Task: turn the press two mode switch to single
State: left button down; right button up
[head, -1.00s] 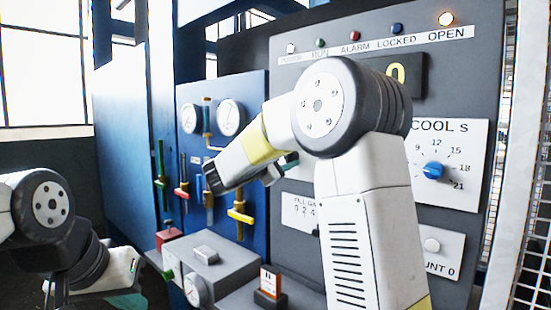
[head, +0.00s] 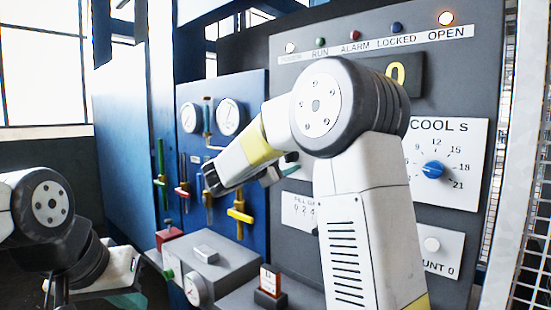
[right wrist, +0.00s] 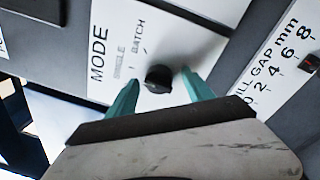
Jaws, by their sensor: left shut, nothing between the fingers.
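The mode switch (right wrist: 158,79) is a round black knob on a white plate marked MODE, SINGLE and BATCH (right wrist: 138,40) in the right wrist view. I cannot tell which mark it points to. My right gripper (right wrist: 161,80) is open, with one teal finger on each side of the knob; gaps show between the fingers and the knob. In the head view my right arm hides the switch, and the right gripper (head: 284,168) is close to the grey panel. My left gripper (head: 130,299) is shut and empty at the lower left, partly hidden.
The grey panel carries a COOL S dial (head: 433,170) with a blue knob and a FILL GAP scale (right wrist: 275,70). A blue panel (head: 250,110) with gauges and valves stands to the left. Grey boxes (head: 206,268) jut out below. A mesh fence (head: 535,230) stands at the right.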

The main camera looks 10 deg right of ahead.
jog(key=v, duration=0.7)
jog(key=shift+s+a, duration=0.25)
jog(key=shift+a, duration=0.05)
jog(key=s+d+f+m+g+y, duration=0.6)
jog(key=s+d+f, duration=0.55)
jog(key=s, duration=0.35)
jog(key=s+a+f+m+y, duration=0.5)
jog(key=s+a+m+y, duration=0.3)
jog(key=s, duration=0.5)
jog(key=shift+a+f+y, duration=0.25)
jog(key=shift+a+y, duration=0.85)
jog(key=shift+a, duration=0.1)
